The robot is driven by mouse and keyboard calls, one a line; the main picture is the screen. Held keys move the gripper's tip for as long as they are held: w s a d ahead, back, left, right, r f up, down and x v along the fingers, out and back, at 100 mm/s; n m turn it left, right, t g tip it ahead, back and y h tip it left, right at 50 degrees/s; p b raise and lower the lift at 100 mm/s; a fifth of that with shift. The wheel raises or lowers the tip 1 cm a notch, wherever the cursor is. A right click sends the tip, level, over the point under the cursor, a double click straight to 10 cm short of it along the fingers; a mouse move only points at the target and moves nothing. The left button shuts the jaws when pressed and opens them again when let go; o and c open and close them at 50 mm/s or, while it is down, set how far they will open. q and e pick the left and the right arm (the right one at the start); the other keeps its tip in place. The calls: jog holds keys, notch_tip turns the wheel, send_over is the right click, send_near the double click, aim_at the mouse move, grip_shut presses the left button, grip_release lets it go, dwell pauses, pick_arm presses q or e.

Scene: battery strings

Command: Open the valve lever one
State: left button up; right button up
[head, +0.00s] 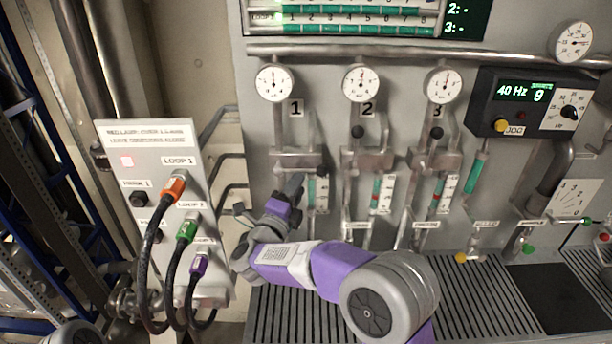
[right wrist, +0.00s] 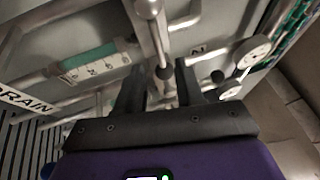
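Valve one is on the wall panel under the label 1 (head: 295,107). Its metal body (head: 298,158) shows in the head view. My right gripper (head: 293,182) reaches up to just below that body and hides part of it. In the right wrist view my right gripper (right wrist: 160,78) is open, with its two dark fingers apart. A dark ball knob (right wrist: 165,73) shows in the gap between the fingertips; I cannot tell whether they touch it. My left gripper is not in view.
A sight tube (head: 322,193) is close right of my gripper. The loop box (head: 150,160) with plugged cables stands at the left.

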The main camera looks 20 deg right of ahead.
aim_at(306, 171)
jog(key=p+x, duration=0.1)
jog(key=x, duration=0.5)
jog(key=shift+w+d+r, duration=0.1)
jog(key=shift+w+d, duration=0.1)
grip_shut()
